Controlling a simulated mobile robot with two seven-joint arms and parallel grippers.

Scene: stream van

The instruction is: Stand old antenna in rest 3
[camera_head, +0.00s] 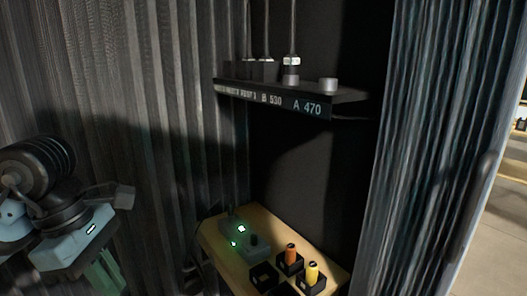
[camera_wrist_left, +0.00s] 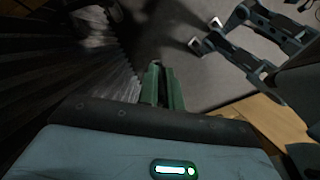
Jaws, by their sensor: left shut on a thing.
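My left gripper (camera_wrist_left: 162,88) has green fingers, shut on a dark thing of which only a small end shows between the fingertips in the wrist view. It is likely the old antenna, but I cannot see its length. In the head view my left arm is at the lower left, away from the shelf, and its fingertips are hard to make out. I cannot tell which place is rest 3. My right gripper is not in view.
A short silver stub (camera_head: 328,85) stands bare above label A 470. Below, a wooden top (camera_head: 215,238) holds a lit device (camera_head: 258,246) and black holders with an orange (camera_head: 291,253) and a yellow cylinder (camera_head: 313,272). Corrugated walls flank the shelf.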

